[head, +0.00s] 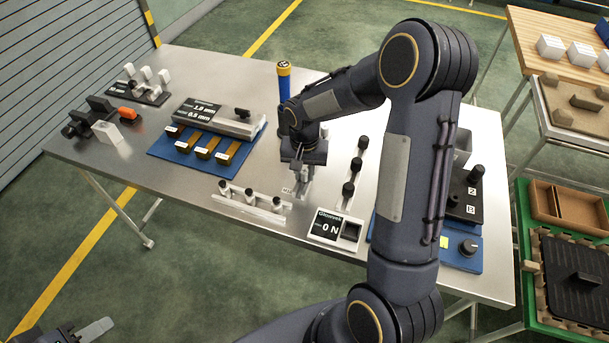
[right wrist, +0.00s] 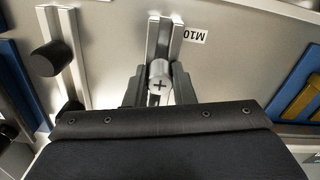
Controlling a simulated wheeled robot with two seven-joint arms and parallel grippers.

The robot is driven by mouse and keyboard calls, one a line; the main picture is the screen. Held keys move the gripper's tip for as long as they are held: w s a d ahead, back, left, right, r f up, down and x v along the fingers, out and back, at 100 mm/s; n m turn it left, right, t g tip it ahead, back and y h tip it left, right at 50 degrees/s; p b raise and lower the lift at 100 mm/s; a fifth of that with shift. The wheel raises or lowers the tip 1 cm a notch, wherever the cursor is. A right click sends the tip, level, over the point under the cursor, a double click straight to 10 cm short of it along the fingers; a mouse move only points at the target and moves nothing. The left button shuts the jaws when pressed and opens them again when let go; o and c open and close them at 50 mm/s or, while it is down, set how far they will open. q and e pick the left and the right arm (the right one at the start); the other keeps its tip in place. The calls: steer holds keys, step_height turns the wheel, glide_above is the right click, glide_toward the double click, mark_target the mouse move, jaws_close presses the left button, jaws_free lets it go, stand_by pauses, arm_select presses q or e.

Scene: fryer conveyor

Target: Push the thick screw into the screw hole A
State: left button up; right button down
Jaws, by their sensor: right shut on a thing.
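My right gripper (head: 303,178) is low over the middle of the metal table. The screw sits at the end of a grooved metal rail (right wrist: 165,32) beside an M10 label (right wrist: 193,36). I cannot tell whether it still touches the rail. Screw hole A cannot be made out; my right arm covers part of the table's right side. A part at the bottom left may be my left gripper (head: 88,331); its jaw state is unclear.
A rail with black knobs (head: 355,168) stands right of the gripper, and a low rack with several pegs (head: 250,199) in front. A blue tray with a gauge block (head: 215,120) is on the left. A black block marked 2 and B (head: 464,207) stands on a blue base at right.

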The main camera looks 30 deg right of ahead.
mark_target(305, 170)
steer(key=shift+r+p, duration=1.6)
steer(key=shift+r, duration=0.85)
